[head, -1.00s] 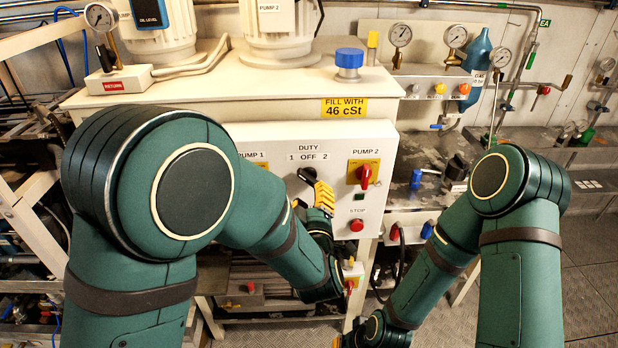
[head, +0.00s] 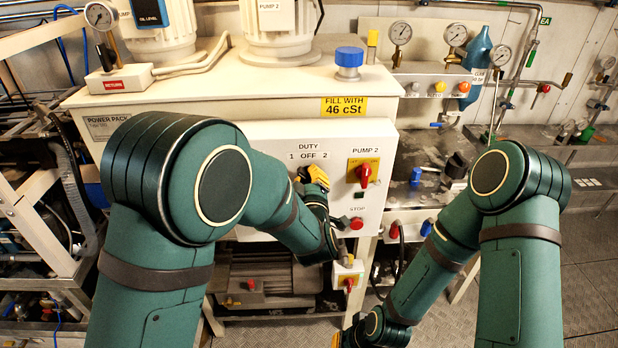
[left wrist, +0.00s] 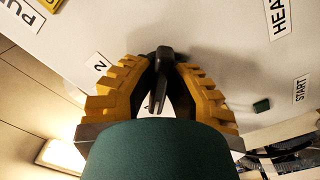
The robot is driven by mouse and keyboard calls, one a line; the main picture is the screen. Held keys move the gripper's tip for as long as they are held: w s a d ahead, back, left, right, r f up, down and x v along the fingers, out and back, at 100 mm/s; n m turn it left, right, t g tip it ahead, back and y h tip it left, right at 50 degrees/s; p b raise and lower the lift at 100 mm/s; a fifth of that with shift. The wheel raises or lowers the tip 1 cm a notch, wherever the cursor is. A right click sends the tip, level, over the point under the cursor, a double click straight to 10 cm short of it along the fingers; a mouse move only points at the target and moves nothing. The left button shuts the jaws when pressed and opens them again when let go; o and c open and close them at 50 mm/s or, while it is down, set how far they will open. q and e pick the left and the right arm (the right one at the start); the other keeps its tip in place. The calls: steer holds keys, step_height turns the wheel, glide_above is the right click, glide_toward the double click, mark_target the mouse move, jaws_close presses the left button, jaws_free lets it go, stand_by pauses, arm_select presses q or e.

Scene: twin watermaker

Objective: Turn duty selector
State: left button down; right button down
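The duty selector is a black lever knob (left wrist: 161,80) on the pale panel (head: 282,165), under the label "DUTY 1 OFF 2" (head: 308,152). In the head view my left gripper (head: 314,177) covers most of the knob. In the left wrist view the yellow ribbed fingers of this gripper (left wrist: 164,68) lie on both sides of the knob, tips drawn in close against it. The knob's exact angle is hard to read. My right gripper (head: 342,341) shows only as a bit of yellow at the bottom edge; its fingers cannot be made out.
A red pump 2 switch (head: 364,174) on a yellow plate sits right of the selector. A red stop button (head: 356,223) is below it. A small box with a red knob (head: 348,278) hangs under the panel.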

arm_select(q)
steer(key=shift+m, duration=0.3)
steer(key=m+b, duration=0.1)
steer(key=m, duration=0.7)
steer(key=shift+r+b, duration=0.1)
steer(key=shift+b, duration=0.2)
steer(key=m+p, duration=0.1)
steer(key=m, duration=0.3)
steer(key=shift+r+m, duration=0.1)
steer(key=shift+m, duration=0.2)
steer(key=shift+m+p, duration=0.75)
steer(key=shift+m, duration=1.55)
steer(key=c, duration=1)
jaws_free()
